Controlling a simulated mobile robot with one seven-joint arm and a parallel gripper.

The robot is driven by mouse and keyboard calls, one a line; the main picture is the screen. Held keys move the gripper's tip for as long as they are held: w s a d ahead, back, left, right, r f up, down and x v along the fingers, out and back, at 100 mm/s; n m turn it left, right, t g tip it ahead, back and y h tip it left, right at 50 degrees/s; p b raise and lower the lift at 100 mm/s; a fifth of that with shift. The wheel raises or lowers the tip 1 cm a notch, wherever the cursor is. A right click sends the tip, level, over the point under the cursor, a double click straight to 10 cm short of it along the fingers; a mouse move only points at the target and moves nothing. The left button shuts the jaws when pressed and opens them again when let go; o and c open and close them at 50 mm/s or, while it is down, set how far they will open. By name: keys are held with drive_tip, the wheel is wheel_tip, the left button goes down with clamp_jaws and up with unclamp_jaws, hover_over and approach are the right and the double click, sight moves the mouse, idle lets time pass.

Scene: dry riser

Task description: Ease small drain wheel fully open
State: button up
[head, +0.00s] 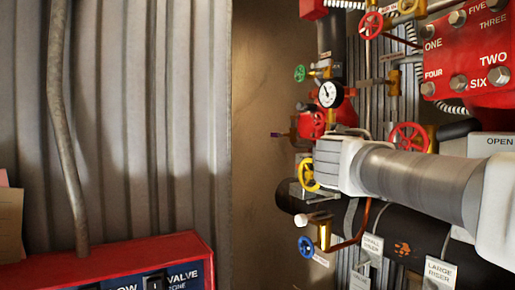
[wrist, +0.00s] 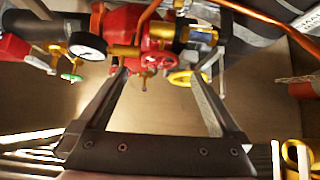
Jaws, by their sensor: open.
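Several small handwheels show, and I cannot read which one is marked as the drain. A yellow wheel (head: 308,175) is beside my wrist in the head view; it also shows in the wrist view (wrist: 187,78), close to the right fingertip. A blue wheel (head: 306,246) sits lower, on a brass valve with a copper pipe. A red wheel (wrist: 163,62) lies beyond and between the fingertips in the wrist view. My gripper (wrist: 158,76) is open and empty, its fingers spread wide. In the head view my wrist hides much of the valves behind it.
A pressure gauge (head: 330,94), a green wheel (head: 300,73) and a larger red wheel (head: 409,137) crowd the pipework. A black pipe (head: 395,235) with hanging tags runs below my arm. A red panel (head: 110,262) stands at lower left. Corrugated wall lies left.

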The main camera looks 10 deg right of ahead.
drive_tip(key=shift+p+x, duration=0.35)
drive_tip(key=shift+x, duration=3.25)
drive_tip(key=shift+c, duration=0.2)
drive_tip(key=c, duration=1.2)
drive_tip(key=shift+c, duration=0.2)
